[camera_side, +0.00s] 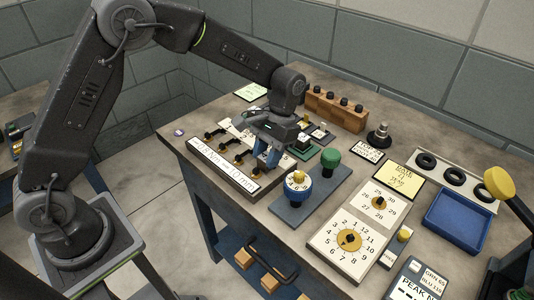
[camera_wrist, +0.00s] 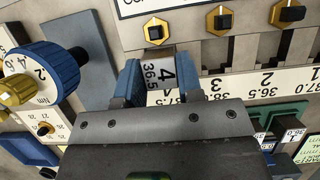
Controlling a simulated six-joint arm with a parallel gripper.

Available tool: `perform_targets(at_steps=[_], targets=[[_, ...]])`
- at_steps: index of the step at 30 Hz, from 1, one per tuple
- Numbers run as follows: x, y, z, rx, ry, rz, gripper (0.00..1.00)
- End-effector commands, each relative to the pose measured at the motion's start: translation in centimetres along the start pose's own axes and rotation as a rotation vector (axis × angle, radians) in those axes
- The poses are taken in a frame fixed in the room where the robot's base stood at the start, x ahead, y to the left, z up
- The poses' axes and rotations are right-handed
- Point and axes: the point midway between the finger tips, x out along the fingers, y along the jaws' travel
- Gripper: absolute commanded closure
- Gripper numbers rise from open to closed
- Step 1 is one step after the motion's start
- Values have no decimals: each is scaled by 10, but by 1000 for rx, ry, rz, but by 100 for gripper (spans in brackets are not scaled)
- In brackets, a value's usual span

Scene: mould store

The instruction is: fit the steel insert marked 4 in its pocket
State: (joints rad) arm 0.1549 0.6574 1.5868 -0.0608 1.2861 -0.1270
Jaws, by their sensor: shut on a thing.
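My gripper (camera_side: 268,160) is low over the pale mould plate on the bench; it also shows in the wrist view (camera_wrist: 160,82). Its blue fingers are shut on the steel insert (camera_wrist: 160,70), whose face reads 4 and 36.5. The insert stands just below the leftmost brass hex knob (camera_wrist: 155,31) of a row in the wrist view, in line with the numbered strip (camera_wrist: 255,80), which reads upside down there. The fingers hide the insert's foot, so I cannot tell whether it is in a pocket. The insert is hidden in the side view.
A blue dial knob (camera_side: 298,186) and a green knob (camera_side: 330,158) stand close right of my gripper on a grey plate (camera_side: 318,195). A large dial panel (camera_side: 355,235) and blue tray (camera_side: 458,220) lie farther right.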

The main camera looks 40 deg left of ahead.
Motion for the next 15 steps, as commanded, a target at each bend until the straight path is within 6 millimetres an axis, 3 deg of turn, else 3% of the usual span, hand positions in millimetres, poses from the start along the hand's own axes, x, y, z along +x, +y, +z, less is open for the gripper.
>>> perform_targets(at_steps=[15], targets=[[8,0,-3,0,0,0,98]])
